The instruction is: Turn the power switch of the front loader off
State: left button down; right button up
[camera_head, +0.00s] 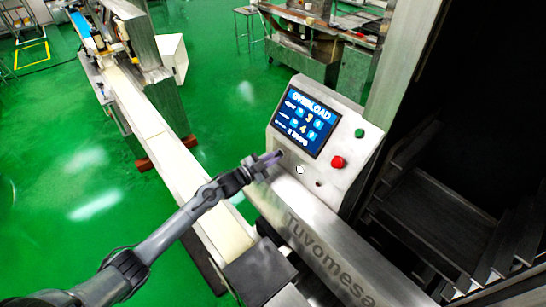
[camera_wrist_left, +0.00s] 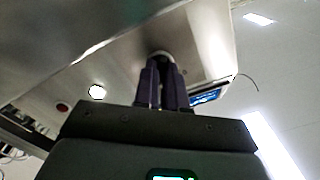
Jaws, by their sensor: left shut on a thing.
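The control panel (camera_head: 345,185) of the machine is a slanted metal box with a lit screen (camera_head: 306,121). My left gripper (camera_head: 274,158) reaches the lower left of the panel, just below the screen. In the left wrist view its two dark fingers (camera_wrist_left: 162,82) are close together on a small round dark knob, the power switch (camera_wrist_left: 160,56), at the panel face. The fingers cover most of the switch, so its turned position cannot be told. My right gripper is in neither view.
A red button (camera_head: 338,162) and a green button (camera_head: 359,133) sit right of the screen. A white round button (camera_head: 299,170) and a small dark red one (camera_head: 319,184) lie right of the gripper. A long conveyor (camera_head: 160,140) runs to the left.

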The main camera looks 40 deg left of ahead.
pick_arm(q)
jog(key=n+p, duration=0.1)
jog(key=n, duration=0.2)
jog(key=shift+r+n, duration=0.1)
jog(key=shift+n, duration=0.2)
jog(key=n+p, duration=0.2)
jog(key=n, duration=0.2)
jog(key=shift+n, duration=0.3)
jog(key=n+p, duration=0.2)
jog(key=n, duration=0.2)
jog(key=shift+n+p, duration=0.65)
jog(key=shift+n, duration=1.25)
jog(key=c, duration=1.2)
grip_release()
